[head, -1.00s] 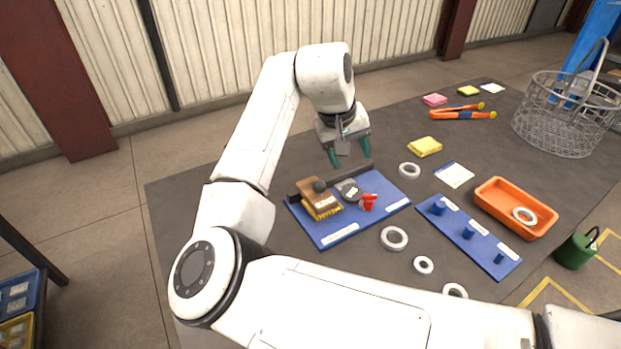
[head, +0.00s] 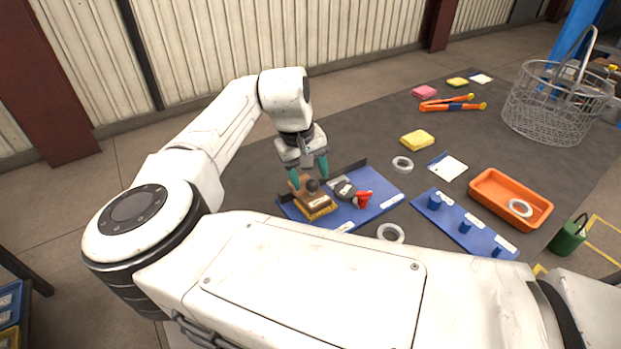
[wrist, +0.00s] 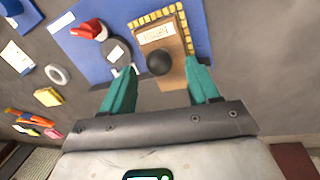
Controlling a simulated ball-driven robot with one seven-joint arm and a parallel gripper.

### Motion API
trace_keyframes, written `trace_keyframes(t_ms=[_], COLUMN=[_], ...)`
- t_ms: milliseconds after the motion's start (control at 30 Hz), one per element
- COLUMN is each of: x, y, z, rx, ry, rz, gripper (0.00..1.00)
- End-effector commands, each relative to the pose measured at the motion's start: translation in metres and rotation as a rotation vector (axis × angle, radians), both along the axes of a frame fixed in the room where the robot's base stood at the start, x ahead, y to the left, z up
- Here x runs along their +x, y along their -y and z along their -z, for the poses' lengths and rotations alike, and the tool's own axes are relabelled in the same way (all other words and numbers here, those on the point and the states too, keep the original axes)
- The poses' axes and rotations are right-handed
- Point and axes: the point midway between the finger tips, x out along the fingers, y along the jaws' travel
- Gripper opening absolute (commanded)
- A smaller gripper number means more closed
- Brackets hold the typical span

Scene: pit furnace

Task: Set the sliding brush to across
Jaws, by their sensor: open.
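The sliding brush (head: 313,203) is a brown wooden block with yellow bristles at its edge and a dark round knob on top. It sits on the left part of a blue board (head: 377,208). In the wrist view the brush (wrist: 177,72) lies just beyond the fingertips, with its dark knob (wrist: 159,62) between the two finger lines. My gripper (head: 309,176) is open, its teal fingers pointing down above the brush. In the wrist view the gripper (wrist: 160,82) holds nothing. I cannot tell whether the fingers touch the brush.
Beside the brush on the board are a dark round dial (head: 343,189) and a red knob (head: 364,198). A blue peg board (head: 465,225), an orange tray (head: 481,200), grey rings (head: 402,164) and a yellow sponge (head: 417,140) lie to the right. A wire basket (head: 552,110) stands farther back.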

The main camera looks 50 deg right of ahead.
Motion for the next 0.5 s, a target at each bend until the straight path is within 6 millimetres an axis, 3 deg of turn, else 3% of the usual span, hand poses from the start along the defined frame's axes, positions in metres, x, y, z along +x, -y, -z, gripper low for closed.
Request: trace_keyframes(t_ms=[200,500], x=[-0.002,-0.002], y=[0.004,0.004], z=[0.019,0.023], rx=[-0.001,-0.001], ry=[0.001,0.001], rz=[0.001,0.001], gripper=[0.6,0.6])
